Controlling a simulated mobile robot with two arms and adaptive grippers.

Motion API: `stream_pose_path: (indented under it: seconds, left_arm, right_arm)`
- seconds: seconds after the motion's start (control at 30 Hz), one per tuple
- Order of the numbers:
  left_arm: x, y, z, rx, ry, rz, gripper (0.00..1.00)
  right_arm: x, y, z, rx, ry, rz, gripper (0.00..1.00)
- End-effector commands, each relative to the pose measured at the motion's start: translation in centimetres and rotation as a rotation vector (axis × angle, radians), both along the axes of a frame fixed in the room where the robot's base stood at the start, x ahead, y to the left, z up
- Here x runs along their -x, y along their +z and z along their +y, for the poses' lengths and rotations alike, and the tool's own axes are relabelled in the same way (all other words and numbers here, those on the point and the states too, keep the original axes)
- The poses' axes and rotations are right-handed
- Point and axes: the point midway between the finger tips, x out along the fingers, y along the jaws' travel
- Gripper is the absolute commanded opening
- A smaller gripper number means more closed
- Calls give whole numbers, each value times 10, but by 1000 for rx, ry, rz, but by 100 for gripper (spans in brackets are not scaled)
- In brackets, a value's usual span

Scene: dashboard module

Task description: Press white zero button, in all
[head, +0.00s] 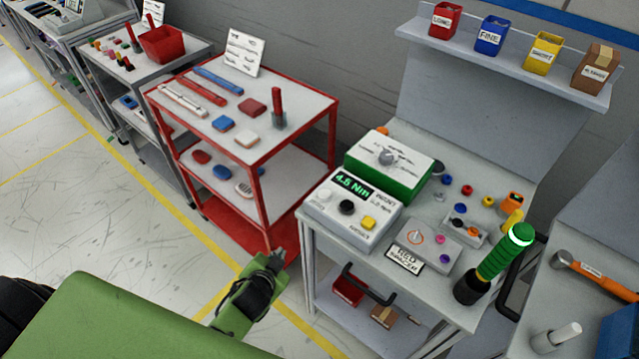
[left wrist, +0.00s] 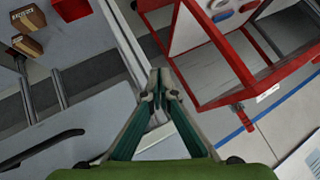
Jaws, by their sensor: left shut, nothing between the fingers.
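The dashboard module (head: 362,232) is a light grey box on the grey bench, with a green display reading 4.5 Nm. Its white button (head: 324,195) is at the left of its top face, beside a black knob (head: 347,207) and a yellow button (head: 369,222). My left gripper (head: 279,257) is shut and empty, in front of the red cart and left of the bench, apart from the module. In the left wrist view its fingertips (left wrist: 160,76) meet with nothing between them; the white button is not visible there. My right gripper is not in view.
A green box with a grey knob (head: 386,157) stands behind the module. A grey control panel (head: 430,245) and a green cylinder (head: 497,255) are to its right. The red cart (head: 262,195) stands left of the bench. Open floor (head: 60,180) lies further left.

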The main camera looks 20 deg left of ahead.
Motion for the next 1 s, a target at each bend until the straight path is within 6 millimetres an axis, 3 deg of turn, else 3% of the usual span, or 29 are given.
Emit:
stream_pose_path:
  seconds: [0.1,0.27,0.5,0.67,0.8,0.9,1.0]
  left_arm:
    - [-37,45,3,-68,-58,-138,0]
    - [-78,107,-2,-166,-156,-322,0]
    - [-124,206,-32,-337,-361,-602,0]
    - [-139,274,-69,-486,-559,-789,0]
    - [-141,324,-116,-668,-818,-935,0]
    - [-135,338,-146,-809,-1027,-984,0]
    - [-128,335,-166,-950,-1240,-977,0]
  right_arm:
    - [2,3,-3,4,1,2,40]
    - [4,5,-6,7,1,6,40]
    - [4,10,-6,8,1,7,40]
    - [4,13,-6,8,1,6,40]
    - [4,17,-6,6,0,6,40]
    - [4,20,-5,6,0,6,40]
    - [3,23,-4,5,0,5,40]
